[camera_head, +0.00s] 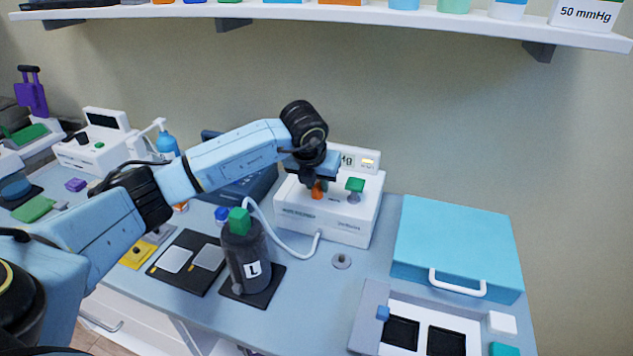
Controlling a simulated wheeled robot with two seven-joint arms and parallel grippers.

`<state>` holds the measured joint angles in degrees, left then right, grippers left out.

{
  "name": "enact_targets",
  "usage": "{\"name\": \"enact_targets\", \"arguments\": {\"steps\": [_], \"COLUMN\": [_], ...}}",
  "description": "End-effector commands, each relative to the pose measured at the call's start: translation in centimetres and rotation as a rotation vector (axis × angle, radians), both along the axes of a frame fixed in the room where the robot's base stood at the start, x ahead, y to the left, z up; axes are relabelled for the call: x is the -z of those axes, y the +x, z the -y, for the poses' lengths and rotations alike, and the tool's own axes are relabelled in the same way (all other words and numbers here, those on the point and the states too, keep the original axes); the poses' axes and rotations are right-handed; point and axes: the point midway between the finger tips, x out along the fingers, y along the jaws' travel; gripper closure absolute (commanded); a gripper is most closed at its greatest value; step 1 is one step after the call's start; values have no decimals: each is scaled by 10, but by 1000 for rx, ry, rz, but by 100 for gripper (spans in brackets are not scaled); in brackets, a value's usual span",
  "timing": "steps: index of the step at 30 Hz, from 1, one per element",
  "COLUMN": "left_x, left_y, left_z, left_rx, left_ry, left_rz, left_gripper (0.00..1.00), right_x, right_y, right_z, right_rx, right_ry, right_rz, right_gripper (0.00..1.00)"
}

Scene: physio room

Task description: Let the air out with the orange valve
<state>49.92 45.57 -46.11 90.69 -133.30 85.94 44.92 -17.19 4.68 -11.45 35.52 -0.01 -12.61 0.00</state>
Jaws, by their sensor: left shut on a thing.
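A white box-shaped device (346,221) stands at the back of the table, with a small display on its raised back part. The orange valve (317,191) is on its top, partly hidden by my left gripper (316,183). My left gripper comes down from above and is shut on the orange valve. A green knob (355,186) on a grey stem stands just right of it. A white hose (285,241) runs from the device's front towards a dark cylinder (250,262) marked L, with a green top. My right gripper is not in view.
A blue case (457,243) with a white handle lies at the right, behind a grey tray (368,318). Black pads (187,262) and a blue pump bottle (167,143) are at the left. A shelf (330,14) crosses above.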

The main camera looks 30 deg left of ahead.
Motion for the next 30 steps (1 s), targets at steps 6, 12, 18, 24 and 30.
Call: {"name": "enact_targets", "arguments": {"steps": [6, 12, 18, 24, 30], "left_x": [-1, -1, -16, -56, -95], "left_y": [0, 0, -5, -21, -37], "left_z": [0, 0, 1, 5, 9], "left_rx": [-1, 0, 1, 1, 1], "left_ry": [0, 0, -1, 1, -1], "left_rz": [1, 1, 3, 6, 5], "left_gripper": [69, 69, 69, 69, 69], "right_x": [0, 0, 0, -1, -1], "right_y": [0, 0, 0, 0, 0], "right_z": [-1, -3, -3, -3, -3], "right_rx": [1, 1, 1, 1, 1], "right_ry": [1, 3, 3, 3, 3], "right_rz": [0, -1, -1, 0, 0], "right_gripper": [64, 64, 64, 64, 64]}}
